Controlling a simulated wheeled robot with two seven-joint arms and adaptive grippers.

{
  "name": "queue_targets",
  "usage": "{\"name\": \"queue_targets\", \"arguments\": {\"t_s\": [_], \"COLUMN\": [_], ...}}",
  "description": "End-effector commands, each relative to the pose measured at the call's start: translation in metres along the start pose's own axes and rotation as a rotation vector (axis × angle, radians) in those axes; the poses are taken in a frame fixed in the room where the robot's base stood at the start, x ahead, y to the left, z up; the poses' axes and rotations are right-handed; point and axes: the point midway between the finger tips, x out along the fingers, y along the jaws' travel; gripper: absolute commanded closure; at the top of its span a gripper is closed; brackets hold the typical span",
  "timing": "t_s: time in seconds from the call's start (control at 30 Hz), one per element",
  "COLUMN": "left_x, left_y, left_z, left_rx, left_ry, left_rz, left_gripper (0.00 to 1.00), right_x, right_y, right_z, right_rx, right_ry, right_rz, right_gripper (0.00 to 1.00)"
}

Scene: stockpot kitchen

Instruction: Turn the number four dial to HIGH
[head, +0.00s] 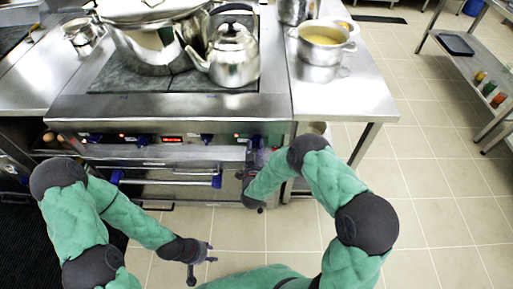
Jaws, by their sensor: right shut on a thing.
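The stove's front panel (185,128) carries a row of dark blue dials. One dial (142,140) is left of the centre and another (207,139) is right of it. The number four dial (257,141) appears to be the rightmost, mostly covered by my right gripper. My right gripper (251,152) is at the right end of the panel, shut on this dial. The dial's pointer and markings are too small to read. My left gripper (203,265) is low in front of the stove, apart from everything. Its fingers look spread and empty.
A large stockpot (150,48) and a steel kettle (232,60) stand on the stove top. An oven handle (165,180) runs below the panel. A steel table (345,95) with a pot of yellow liquid (322,42) stands at the right. The tiled floor is clear.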

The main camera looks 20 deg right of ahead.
Motion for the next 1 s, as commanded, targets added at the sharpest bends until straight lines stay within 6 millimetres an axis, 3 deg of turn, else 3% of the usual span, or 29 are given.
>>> {"name": "queue_targets", "arguments": {"t_s": [0.03,1.0], "left_x": [0.0004,0.0016], "left_y": [-0.0001,-0.0006], "left_z": [0.0,-0.0001], "left_rx": [0.0,0.0], "left_ry": [0.0,0.0], "left_rz": [0.0,0.0], "left_gripper": [0.6,0.6], "right_x": [0.0034,0.0053], "right_y": [-0.0031,0.004], "right_z": [-0.0077,-0.0091], "right_rx": [0.046,0.963], "right_ry": [0.015,-0.047], "right_rz": [-0.01,-0.08], "right_gripper": [0.93,0.93]}}
